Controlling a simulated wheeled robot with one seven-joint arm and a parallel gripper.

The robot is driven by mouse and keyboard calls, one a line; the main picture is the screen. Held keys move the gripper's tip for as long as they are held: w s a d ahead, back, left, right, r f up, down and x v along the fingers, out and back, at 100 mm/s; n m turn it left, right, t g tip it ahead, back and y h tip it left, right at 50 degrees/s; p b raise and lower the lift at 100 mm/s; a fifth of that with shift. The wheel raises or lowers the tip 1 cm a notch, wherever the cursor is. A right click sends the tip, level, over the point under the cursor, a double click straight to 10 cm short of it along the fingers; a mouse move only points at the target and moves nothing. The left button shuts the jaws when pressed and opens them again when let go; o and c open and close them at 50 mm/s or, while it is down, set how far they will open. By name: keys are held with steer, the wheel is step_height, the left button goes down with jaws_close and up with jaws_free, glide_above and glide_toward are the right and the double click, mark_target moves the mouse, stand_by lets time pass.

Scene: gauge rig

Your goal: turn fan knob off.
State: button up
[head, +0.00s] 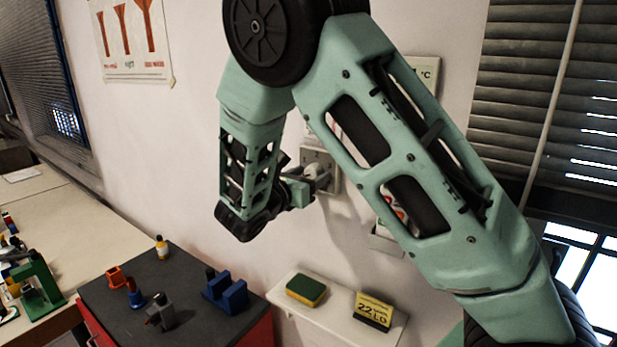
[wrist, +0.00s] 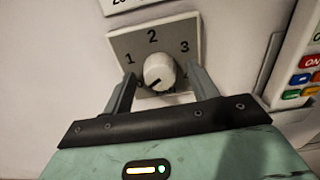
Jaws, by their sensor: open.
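The fan knob (wrist: 159,70) is a round white dial on a grey wall plate (wrist: 122,45) marked 1, 2 and 3, with a further mark partly hidden at the right. A dark mark on the knob points to the lower left. My gripper (wrist: 161,74) is open, with one finger on each side of the knob; I cannot tell whether either finger touches it. In the head view my gripper (head: 312,183) is at the wall plate (head: 326,163), and the knob (head: 312,170) shows partly between its fingers.
A panel with coloured buttons (wrist: 300,78) is close to the right of the plate. Below, a white shelf (head: 333,313) holds a sponge (head: 306,290) and a yellow display (head: 373,311). A dark-topped cabinet (head: 195,290) with small items stands at the lower left.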

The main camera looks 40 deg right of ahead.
steer(key=b+v, duration=0.6)
steer(key=v, duration=1.1)
steer(key=shift+a, duration=0.1)
steer(key=s+f+m+g+y+b, duration=0.45)
steer(key=s+f+y, duration=0.35)
steer(key=s+f, duration=0.45)
steer(key=s+a+f+m+g+y+b, duration=0.1)
steer(key=s+a+f+m+y+b, duration=0.2)
steer(key=s+a+f+m+y, duration=0.4)
steer(key=s+a+m+y, duration=0.2)
steer(key=s+a+m, duration=0.1)
steer(key=s, duration=0.2)
steer(key=shift+s+g+y, duration=0.25)
steer(key=shift+g+y, duration=0.05)
steer(key=shift+g, duration=0.05)
steer(key=shift+f, duration=0.15)
